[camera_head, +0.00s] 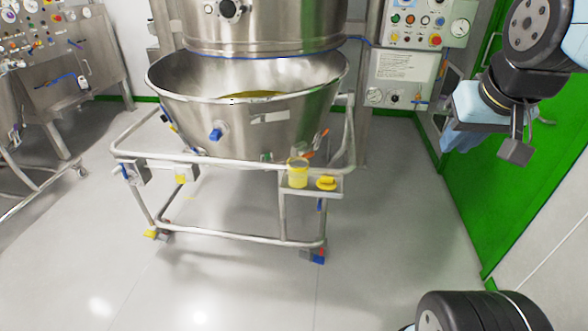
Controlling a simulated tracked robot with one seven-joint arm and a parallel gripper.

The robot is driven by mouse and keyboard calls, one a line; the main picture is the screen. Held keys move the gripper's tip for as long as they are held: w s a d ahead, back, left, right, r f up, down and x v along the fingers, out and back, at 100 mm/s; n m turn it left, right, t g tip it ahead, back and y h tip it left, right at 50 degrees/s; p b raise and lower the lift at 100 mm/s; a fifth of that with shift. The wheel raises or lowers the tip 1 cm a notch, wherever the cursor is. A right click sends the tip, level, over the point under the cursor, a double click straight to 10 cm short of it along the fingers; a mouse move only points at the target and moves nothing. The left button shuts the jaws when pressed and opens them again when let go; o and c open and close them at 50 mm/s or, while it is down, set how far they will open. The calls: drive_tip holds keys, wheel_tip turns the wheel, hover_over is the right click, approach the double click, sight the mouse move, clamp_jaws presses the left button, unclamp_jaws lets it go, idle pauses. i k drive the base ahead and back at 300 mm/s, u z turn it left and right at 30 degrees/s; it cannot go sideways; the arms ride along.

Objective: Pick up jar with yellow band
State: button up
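A jar with a yellow band (297,173) stands upright on a small metal shelf (312,192) at the front right of the wheeled frame. Its upper part looks pale or clear, and its mouth seems uncovered. A round yellow piece, like a lid (327,183), lies on the shelf just right of the jar. My gripper (512,140) hangs at the upper right, well apart from the jar and to its right. Dark finger pads show, but the gap between them is not clear. I see nothing held in it.
A steel bowl (215,130) with yellowish material sits in the wheeled frame (235,240), under a steel vessel (262,28). A control panel (420,22) and a green wall (530,150) are at the right. Another steel machine (55,70) stands left. Floor in front is clear.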

sight(298, 167)
drive_tip(key=z, duration=0.1)
drive_tip(key=i, duration=1)
drive_tip(key=u, duration=0.1)
